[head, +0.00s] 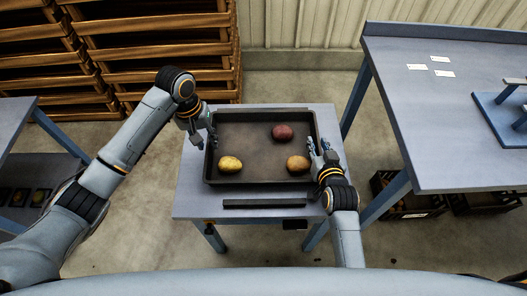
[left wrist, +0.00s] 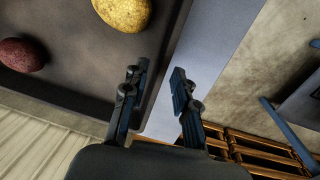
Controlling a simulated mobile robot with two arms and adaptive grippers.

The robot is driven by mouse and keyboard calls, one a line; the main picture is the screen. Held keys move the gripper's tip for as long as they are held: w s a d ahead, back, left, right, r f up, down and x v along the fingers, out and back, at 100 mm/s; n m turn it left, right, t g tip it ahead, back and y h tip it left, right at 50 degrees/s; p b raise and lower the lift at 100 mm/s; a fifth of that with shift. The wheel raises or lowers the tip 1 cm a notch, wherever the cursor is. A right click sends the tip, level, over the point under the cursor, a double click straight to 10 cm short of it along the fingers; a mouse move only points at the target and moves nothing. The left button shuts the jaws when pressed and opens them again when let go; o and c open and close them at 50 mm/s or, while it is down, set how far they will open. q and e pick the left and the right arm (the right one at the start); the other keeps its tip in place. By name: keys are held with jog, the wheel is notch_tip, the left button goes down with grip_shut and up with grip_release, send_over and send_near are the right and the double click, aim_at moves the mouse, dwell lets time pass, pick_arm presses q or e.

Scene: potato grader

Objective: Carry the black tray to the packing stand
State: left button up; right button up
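The black tray (head: 250,176) lies flat on a small grey-topped table (head: 190,205). It holds a yellow potato (head: 230,164), a red potato (head: 283,132) and a tan potato (head: 298,163). My left gripper (head: 208,142) is at the tray's left wall. In the left wrist view its fingers (left wrist: 158,95) are apart, one over the tray's wall and one outside over the tabletop. My right gripper (head: 317,145) is at the tray's right wall with its fingers apart. Whether either gripper touches the tray is unclear. I cannot tell which surface is the packing stand.
A large grey table (head: 440,130) with white labels (head: 430,66) and a blue rack (head: 500,115) stands at the right, dark crates (head: 400,200) beneath it. Another table (head: 50,175) is at the left. Wooden pallet crates (head: 150,50) stand behind. A dark bar (head: 262,203) lies before the tray.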

jog(key=shift+s, duration=0.1)
pick_arm(q)
notch_tip(320, 180, up, 8)
jog(key=shift+a, duration=0.45)
pick_arm(e)
jog(key=v, duration=1.1)
jog(key=shift+s+r, duration=0.25)
jog(key=shift+s, duration=0.1)
pick_arm(q)
jog(key=shift+s+f, duration=0.1)
pick_arm(e)
jog(key=shift+s+f, duration=0.1)
